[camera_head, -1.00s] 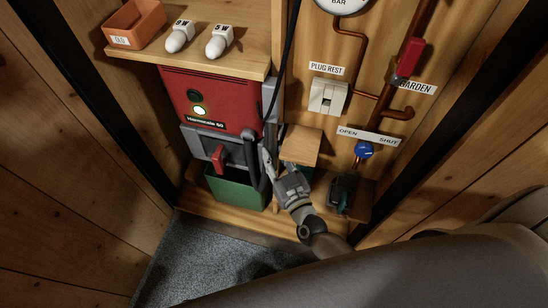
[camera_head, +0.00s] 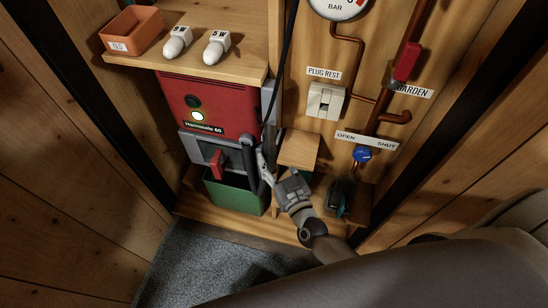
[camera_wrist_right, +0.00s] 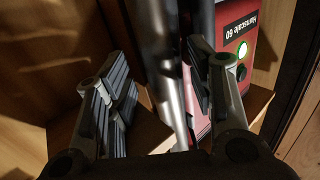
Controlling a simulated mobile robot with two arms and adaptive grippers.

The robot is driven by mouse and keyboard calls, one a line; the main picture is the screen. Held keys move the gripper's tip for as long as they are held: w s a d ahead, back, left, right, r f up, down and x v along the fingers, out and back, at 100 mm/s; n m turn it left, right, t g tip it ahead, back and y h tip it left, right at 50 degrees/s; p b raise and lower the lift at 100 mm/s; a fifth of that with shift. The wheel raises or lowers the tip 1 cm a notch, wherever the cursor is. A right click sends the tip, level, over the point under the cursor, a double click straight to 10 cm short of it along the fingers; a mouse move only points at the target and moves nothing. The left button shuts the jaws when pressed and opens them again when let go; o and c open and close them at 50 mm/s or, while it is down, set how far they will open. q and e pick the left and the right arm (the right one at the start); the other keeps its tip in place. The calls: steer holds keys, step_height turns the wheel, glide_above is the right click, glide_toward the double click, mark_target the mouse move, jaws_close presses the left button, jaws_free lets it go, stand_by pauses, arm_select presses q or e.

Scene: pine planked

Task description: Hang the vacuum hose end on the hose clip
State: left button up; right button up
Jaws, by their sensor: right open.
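The dark hose (camera_head: 249,165) hangs in a bend at the right side of the red machine's front, beside a red handle. My right gripper (camera_head: 267,169) is at the hose's right side, low in front of the machine. In the right wrist view my right gripper (camera_wrist_right: 160,95) is open, with ribbed pads on both sides. A shiny dark tube (camera_wrist_right: 163,65), which looks like the hose, runs between the fingers, apart from the left pads and close to the right ones. I cannot make out the hose clip for sure. My left gripper is not in view.
The red machine (camera_head: 225,105) stands above a green bin (camera_head: 235,195). A small wooden block (camera_head: 299,149) is close behind my right gripper. A dark green-black tool (camera_head: 340,197) stands to its right. A shelf (camera_head: 240,62) overhangs the machine. Grey floor (camera_head: 195,265) is clear in front.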

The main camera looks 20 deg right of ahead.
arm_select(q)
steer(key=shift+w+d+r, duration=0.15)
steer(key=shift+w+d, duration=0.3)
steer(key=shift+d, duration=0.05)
arm_select(e)
steer(key=s, duration=0.7)
steer(key=shift+s+d, duration=0.25)
steer(key=shift+r, duration=0.1)
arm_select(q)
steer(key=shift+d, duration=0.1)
